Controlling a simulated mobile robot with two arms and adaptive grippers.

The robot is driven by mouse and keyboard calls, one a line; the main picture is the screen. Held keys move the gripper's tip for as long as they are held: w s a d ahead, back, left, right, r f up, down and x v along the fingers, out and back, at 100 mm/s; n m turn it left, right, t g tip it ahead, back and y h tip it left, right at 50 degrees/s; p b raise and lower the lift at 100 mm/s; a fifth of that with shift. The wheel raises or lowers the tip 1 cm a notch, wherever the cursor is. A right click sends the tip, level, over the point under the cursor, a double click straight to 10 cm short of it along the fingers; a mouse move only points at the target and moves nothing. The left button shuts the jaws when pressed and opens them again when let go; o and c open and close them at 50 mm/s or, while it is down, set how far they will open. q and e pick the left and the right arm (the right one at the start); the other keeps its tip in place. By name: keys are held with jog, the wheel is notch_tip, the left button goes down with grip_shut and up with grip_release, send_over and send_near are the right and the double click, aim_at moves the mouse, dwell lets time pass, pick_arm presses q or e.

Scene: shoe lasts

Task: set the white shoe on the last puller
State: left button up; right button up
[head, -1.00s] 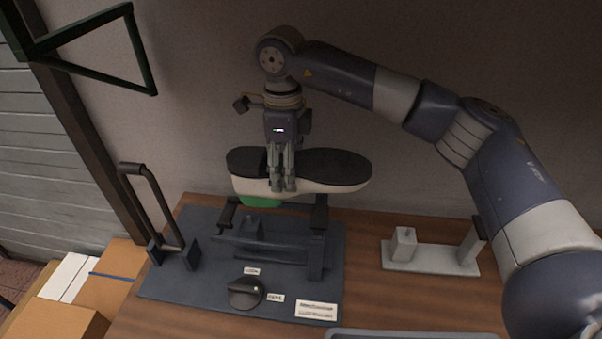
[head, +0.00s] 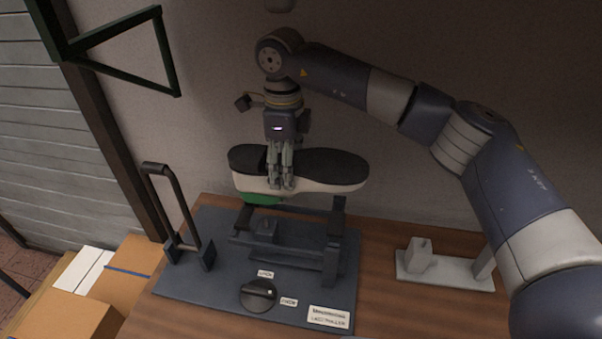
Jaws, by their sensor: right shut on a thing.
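The white shoe (head: 325,187) is upside down, its black sole up and a green part below its left end. My right gripper (head: 281,184) is shut on the shoe and holds it level above the last puller. The last puller (head: 195,290) is a dark base plate on the bench with two uprights, a rail, a lever handle (head: 172,200) at its left and a black knob (head: 258,294) in front. The shoe appears just above and behind the uprights; I cannot tell whether it touches them. My left gripper is out of view.
A pale grey stand (head: 440,275) with two posts is on the bench right of the puller. Cardboard boxes (head: 70,305) are at the lower left. A dark green metal frame (head: 120,50) hangs at the upper left. Bare wood (head: 385,310) lies between puller and stand.

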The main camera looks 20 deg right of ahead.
jog(key=shift+d+r, duration=0.1)
jog(key=shift+r, duration=0.05)
dwell(0.3)
jog(key=shift+s+d+f+b, duration=0.1)
jog(key=shift+d+f+b, duration=0.05)
jog(key=shift+f+b, duration=1.05)
jog(key=shift+s+d+f+b, duration=0.1)
jog(key=shift+f+b, duration=0.7)
jog(key=shift+f, duration=0.75)
jog(key=shift+f+t+y+b, duration=0.1)
jog(key=shift+t+y+b, duration=0.3)
jog(key=shift+b, duration=0.6)
